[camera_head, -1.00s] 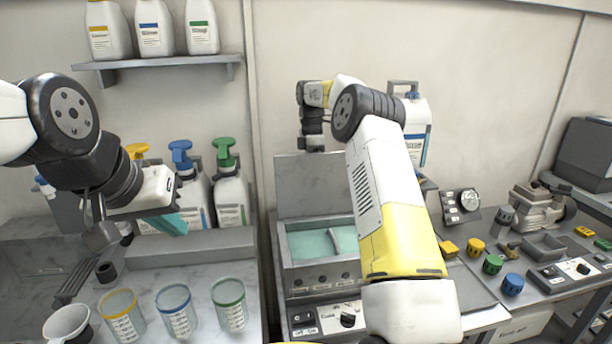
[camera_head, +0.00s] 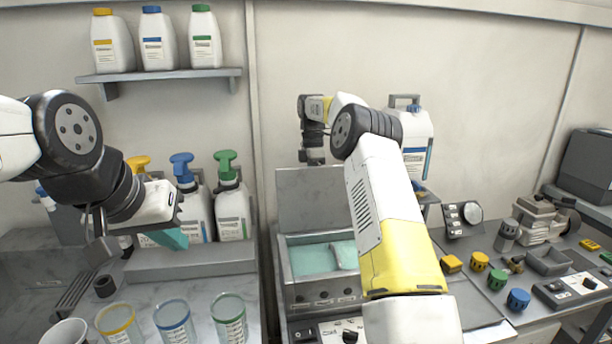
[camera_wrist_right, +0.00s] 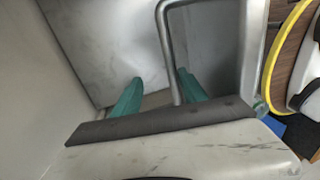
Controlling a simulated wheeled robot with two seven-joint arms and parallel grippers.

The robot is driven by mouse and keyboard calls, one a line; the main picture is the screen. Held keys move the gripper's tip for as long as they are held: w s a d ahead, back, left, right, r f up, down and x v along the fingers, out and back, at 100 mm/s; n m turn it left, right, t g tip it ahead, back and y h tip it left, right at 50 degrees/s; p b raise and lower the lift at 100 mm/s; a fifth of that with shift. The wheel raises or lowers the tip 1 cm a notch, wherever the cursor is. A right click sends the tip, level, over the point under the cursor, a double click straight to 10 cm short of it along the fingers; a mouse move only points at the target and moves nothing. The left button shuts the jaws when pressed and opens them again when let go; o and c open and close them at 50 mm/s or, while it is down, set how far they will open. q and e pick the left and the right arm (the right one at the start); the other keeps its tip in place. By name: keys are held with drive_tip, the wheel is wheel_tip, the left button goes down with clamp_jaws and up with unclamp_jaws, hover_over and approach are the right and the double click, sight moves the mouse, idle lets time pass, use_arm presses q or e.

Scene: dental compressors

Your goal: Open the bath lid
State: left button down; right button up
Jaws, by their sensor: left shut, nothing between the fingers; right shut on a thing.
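The bath (camera_head: 322,292) is a grey metal box with teal liquid inside, in the middle of the head view. Its grey lid (camera_head: 308,198) stands upright at the bath's rear edge, and the bath is open. My right arm reaches over the bath, with its wrist at the top of the lid; the fingers are hard to see there. In the right wrist view, my right gripper (camera_wrist_right: 158,84) has its teal fingers either side of the bent metal lid handle (camera_wrist_right: 168,45) and is shut on it. My left gripper (camera_head: 172,238) is shut and empty, above the left counter.
Pump bottles (camera_head: 232,208) stand behind my left gripper. Graduated cups (camera_head: 173,322) stand at the front left. A shelf (camera_head: 165,75) holds white bottles. A large white jug (camera_head: 412,135) stands behind my right arm. Small coloured knobs (camera_head: 518,300) and equipment crowd the right counter.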

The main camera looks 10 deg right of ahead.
drive_tip(key=v, duration=0.7)
drive_tip(key=shift+r, duration=0.4)
drive_tip(key=shift+s, duration=0.15)
